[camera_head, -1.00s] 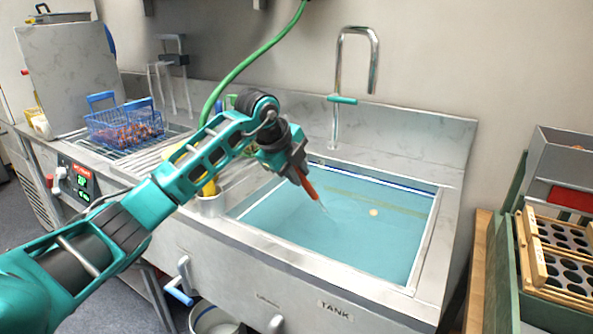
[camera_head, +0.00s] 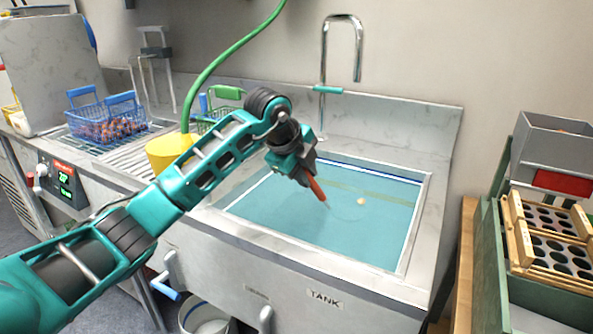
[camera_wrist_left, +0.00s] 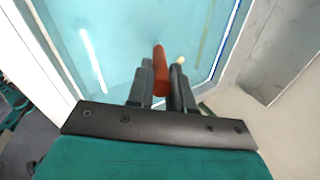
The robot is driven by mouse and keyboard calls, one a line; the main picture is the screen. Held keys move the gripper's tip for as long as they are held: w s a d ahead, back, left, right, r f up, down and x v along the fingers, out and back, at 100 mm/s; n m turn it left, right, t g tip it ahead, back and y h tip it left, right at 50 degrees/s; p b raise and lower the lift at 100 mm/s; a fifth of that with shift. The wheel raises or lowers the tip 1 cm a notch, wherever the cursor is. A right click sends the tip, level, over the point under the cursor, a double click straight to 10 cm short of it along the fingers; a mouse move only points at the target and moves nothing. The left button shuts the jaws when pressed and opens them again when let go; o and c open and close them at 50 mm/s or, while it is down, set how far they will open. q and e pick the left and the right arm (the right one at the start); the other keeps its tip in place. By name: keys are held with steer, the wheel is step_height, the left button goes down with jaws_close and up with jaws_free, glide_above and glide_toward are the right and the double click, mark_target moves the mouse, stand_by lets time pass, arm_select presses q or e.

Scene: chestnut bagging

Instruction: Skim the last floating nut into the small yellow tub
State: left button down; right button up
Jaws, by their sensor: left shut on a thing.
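A small pale nut (camera_head: 361,201) floats on the water of the tank (camera_head: 421,214), right of centre. My left gripper (camera_head: 312,178) is shut on the orange-red handle of the skimmer (camera_head: 318,190) above the water. The skimmer's lower end is a faint thin outline at the water, just left of the nut; whether it touches the nut I cannot tell. In the left wrist view, the handle (camera_wrist_left: 160,70) stands between the fingers. A yellow tub (camera_head: 168,150) stands left of the tank, partly behind my left arm. My right gripper is not in view.
A faucet (camera_head: 329,60) rises behind the tank, and a green hose (camera_head: 215,85) hangs down beside the yellow tub. A blue basket (camera_head: 107,118) of nuts is at the left. A wooden rack (camera_head: 548,238) with holes stands at the right. The tank's water is otherwise clear.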

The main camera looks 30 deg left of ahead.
arm_select(q)
steer(key=d+r+p, duration=0.3)
steer(key=r+p, duration=0.6)
steer(key=r, duration=0.3)
steer(key=shift+r+p, duration=0.35)
steer(key=shift+p, duration=0.05)
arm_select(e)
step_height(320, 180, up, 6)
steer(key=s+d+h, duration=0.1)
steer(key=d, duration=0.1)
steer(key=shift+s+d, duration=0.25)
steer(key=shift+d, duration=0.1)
arm_select(q)
steer(key=shift+d, duration=0.1)
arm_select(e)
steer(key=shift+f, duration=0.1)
